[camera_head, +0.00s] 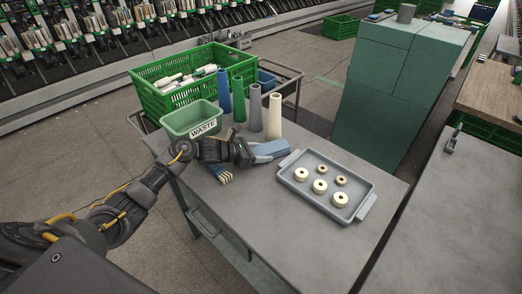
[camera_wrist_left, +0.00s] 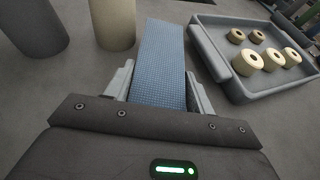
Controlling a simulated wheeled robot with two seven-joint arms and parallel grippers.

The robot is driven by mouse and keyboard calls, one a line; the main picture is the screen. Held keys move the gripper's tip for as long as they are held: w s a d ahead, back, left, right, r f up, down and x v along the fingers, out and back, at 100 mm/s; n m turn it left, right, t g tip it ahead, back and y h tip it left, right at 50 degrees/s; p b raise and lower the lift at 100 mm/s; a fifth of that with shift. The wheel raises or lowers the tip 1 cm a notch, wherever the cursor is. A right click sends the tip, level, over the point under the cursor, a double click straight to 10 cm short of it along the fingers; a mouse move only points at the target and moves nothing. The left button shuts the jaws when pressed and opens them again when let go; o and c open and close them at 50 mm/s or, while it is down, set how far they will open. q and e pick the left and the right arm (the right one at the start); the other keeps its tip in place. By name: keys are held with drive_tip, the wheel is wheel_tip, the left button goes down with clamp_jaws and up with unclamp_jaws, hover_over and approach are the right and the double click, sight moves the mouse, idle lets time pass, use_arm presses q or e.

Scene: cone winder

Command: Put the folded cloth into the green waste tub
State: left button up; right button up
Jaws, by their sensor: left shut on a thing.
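The folded cloth (camera_head: 270,148) is a flat blue piece near the middle of the grey table; in the left wrist view the checked blue cloth (camera_wrist_left: 158,50) stretches away from between my fingers. My left gripper (camera_head: 251,153) is shut on its near end, and the fingers (camera_wrist_left: 157,88) sit at both sides of it. I cannot tell whether the cloth touches the table. The green waste tub (camera_head: 191,120), labelled WASTE, stands at the table's left corner, left of my gripper. Its inside shows no contents from here. My right gripper is not in view.
A grey tray (camera_head: 364,208) with several cream rings lies to the right. A brush-like thing (camera_head: 220,173) lies by my wrist. A green crate (camera_head: 190,98) stands behind the tub. The table's front is clear.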

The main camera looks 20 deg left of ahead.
use_arm(q)
drive_tip(key=shift+f, duration=0.1)
drive_tip(key=shift+f+b, duration=0.1)
drive_tip(key=shift+b, duration=0.25)
drive_tip(key=o, duration=1)
